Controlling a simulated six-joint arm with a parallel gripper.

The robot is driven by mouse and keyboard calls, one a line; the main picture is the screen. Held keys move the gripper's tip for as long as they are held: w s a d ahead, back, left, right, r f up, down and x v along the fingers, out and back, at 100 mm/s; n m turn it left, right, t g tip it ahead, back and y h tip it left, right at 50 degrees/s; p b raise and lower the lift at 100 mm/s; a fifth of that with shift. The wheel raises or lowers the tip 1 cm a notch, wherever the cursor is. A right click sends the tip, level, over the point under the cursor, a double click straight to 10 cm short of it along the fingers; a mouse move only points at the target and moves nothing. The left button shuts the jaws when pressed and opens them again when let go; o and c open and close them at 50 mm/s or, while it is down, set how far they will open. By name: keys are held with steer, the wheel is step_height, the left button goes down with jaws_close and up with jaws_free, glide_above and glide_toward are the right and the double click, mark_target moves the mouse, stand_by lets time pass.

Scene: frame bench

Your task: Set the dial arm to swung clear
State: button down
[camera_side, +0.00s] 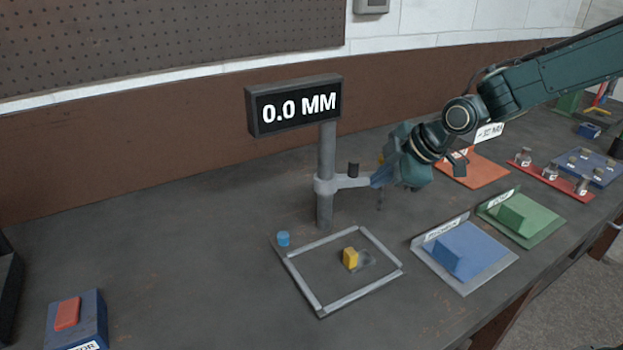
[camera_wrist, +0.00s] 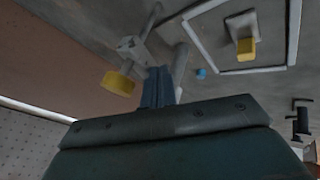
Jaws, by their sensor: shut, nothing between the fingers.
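My gripper hides the arm's far end in the side view.
A display (camera_side: 295,105) on the post reads 0.0 MM. A grey frame (camera_side: 305,284) with a yellow block (camera_side: 350,258) lies in front, a blue cap (camera_side: 283,238) at its corner. Blue (camera_side: 478,248), green (camera_side: 535,222) and orange (camera_side: 480,171) trays stand right. The left bench is mostly clear.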

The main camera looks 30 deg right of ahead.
steer(key=shift+w+d+n+y, duration=0.2)
steer(key=shift+w+d+n, duration=0.2)
steer(key=shift+w, duration=0.2)
steer(key=shift+w+d+n+y, duration=0.2)
steer(key=shift+w+d+n, duration=0.2)
steer(key=shift+w, duration=0.2)
steer(key=s+f+v, duration=0.1)
steer(key=s+v, duration=0.1)
steer(key=v, duration=1)
steer(key=shift+s+a+f, duration=0.15)
steer(key=shift+a, duration=0.1)
